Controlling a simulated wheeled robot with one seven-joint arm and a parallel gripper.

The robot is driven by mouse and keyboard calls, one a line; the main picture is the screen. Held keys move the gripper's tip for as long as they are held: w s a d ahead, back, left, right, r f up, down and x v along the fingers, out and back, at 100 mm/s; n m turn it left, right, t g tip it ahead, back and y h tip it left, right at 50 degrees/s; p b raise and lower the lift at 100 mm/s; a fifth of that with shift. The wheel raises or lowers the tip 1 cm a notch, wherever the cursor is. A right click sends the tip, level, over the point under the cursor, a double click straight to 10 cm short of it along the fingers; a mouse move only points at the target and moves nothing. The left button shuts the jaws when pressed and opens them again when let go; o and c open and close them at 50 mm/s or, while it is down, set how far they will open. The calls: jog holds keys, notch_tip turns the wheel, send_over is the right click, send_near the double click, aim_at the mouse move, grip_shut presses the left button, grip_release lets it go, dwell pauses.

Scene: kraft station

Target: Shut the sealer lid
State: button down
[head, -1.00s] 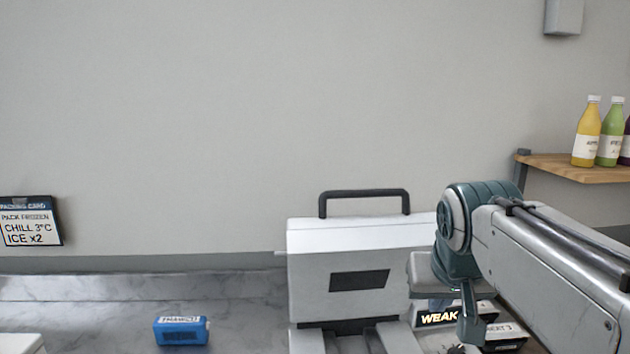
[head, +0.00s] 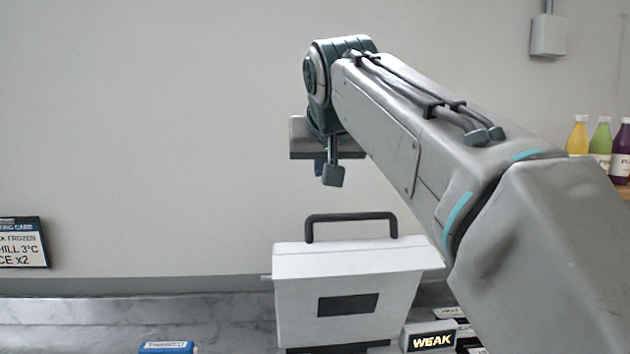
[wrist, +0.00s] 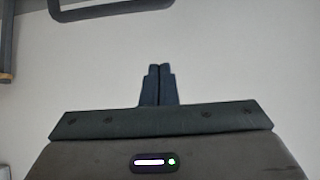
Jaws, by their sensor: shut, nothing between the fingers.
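The sealer lid (head: 298,300) is a white panel with a dark rectangle on its face. It stands raised, close to upright, with a black bar handle (head: 350,217) along its top edge. My gripper (head: 319,168) is in the air above the handle in the head view, apart from it. In the wrist view its two fingers (wrist: 157,72) are together with nothing between them. A dark bar that looks like the handle (wrist: 110,10) shows at the top of the wrist view, beyond the fingertips. The sealer's base is mostly below the head view.
A blue pack (head: 166,348) lies on the counter at left. A packing card (head: 22,243) stands far left. Bottles (head: 600,140) stand at right. The wall space left of my gripper is clear.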

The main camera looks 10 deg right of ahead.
jog(key=w+f, duration=0.1)
jog(key=f, duration=0.1)
jog(key=w+f, duration=0.1)
jog(key=f, duration=0.1)
jog(key=w+f+p, duration=0.1)
jog(key=f, duration=0.2)
jog(key=shift+w+a, duration=0.1)
jog(key=shift+w, duration=0.25)
jog(key=shift+s+f, duration=0.15)
jog(key=shift+f, duration=0.15)
jog(key=shift+s, duration=0.1)
jog(key=shift+f, duration=0.1)
